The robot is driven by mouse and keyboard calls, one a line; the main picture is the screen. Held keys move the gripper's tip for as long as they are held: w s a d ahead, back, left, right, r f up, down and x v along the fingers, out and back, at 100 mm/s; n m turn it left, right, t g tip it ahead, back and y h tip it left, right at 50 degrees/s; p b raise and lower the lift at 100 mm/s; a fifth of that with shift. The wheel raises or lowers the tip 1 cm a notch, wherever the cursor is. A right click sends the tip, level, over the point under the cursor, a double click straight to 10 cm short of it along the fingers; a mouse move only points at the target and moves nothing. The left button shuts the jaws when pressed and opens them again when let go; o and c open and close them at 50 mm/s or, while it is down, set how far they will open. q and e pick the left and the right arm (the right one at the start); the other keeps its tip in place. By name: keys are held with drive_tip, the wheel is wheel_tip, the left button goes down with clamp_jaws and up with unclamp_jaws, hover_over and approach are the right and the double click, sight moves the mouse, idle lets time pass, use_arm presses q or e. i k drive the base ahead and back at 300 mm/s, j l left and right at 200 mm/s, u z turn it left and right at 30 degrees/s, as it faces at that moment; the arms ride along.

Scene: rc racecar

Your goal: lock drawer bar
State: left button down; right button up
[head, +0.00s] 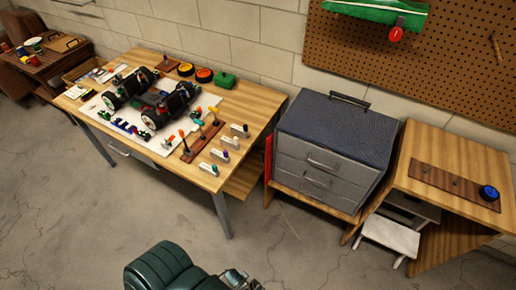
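A grey tool chest (335,140) with a dark speckled top stands right of the middle in the head view. Its front has an upper drawer (322,161) and a lower drawer (312,182), each with a metal handle; both look closed. A dark bar-shaped handle (349,100) sits at the back of the top. A red panel (268,157) shows at the chest's left side; I cannot tell whether it is a lock bar. Neither of my grippers is in view.
A wooden workbench (255,105) at left holds an RC car (155,95) and several tools. A wooden stand (450,165) with a blue round object (488,193) and a white stool (390,236) are at right. A green padded object (165,268) is at the bottom. Floor between is clear.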

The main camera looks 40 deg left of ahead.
sight(268, 153)
drive_tip(key=j+z, duration=0.1)
drive_tip(key=j, duration=0.35)
drive_tip(key=k+j+z, duration=0.1)
drive_tip(key=j, duration=0.35)
drive_tip(key=j+z, duration=0.1)
drive_tip(key=j, duration=0.35)
drive_tip(key=k+j+z, duration=0.1)
drive_tip(key=j, duration=0.35)
drive_tip(key=k+j+z, duration=0.1)
drive_tip(key=j, duration=0.3)
drive_tip(key=k+j+z, duration=0.1)
drive_tip(key=j, duration=0.35)
drive_tip(key=k+j+z, duration=0.1)
drive_tip(key=j, duration=0.3)
drive_tip(key=k+j+z, duration=0.1)
drive_tip(key=j, duration=0.3)
drive_tip(key=i+l, duration=0.1)
drive_tip(key=l, duration=0.3)
drive_tip(key=i+l, duration=0.15)
drive_tip(key=l, duration=0.2)
drive_tip(key=i+l, duration=0.1)
drive_tip(key=l, duration=0.3)
drive_tip(key=i+l, duration=0.1)
drive_tip(key=l, duration=0.3)
drive_tip(key=u, duration=2.1)
